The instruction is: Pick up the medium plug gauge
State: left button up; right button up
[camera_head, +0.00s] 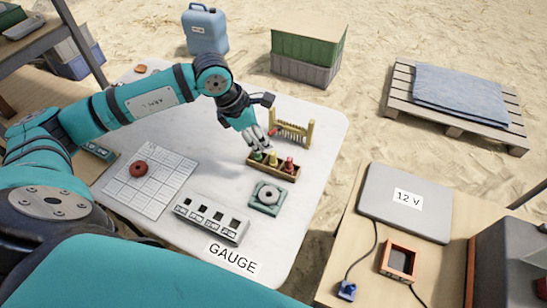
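A small wooden rack (283,174) stands on the white table and holds three plug gauges: a green one (257,156), a yellow one (272,159) and a red one (289,165). Their sizes are too small to compare, so I cannot tell which is medium; the yellow one is in the middle. My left gripper (256,142) points down just above the green and yellow end of the rack. Its fingers partly cover the gauge tops. I cannot tell whether it is open or touching one. My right gripper is out of view.
A small rack with yellow ends (309,134) stands close behind the gripper. A ring on a green base (268,196), a grey block with square holes (211,219) and a white grid (152,185) with a red ring (138,168) lie nearer. The table's right side is clear.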

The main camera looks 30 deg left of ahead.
aim_at(272, 153)
pick_arm(q)
jog(key=p+x, duration=0.1)
jog(key=x, duration=0.7)
jog(key=shift+w+r, duration=0.1)
jog(key=shift+w, duration=0.05)
grip_shut()
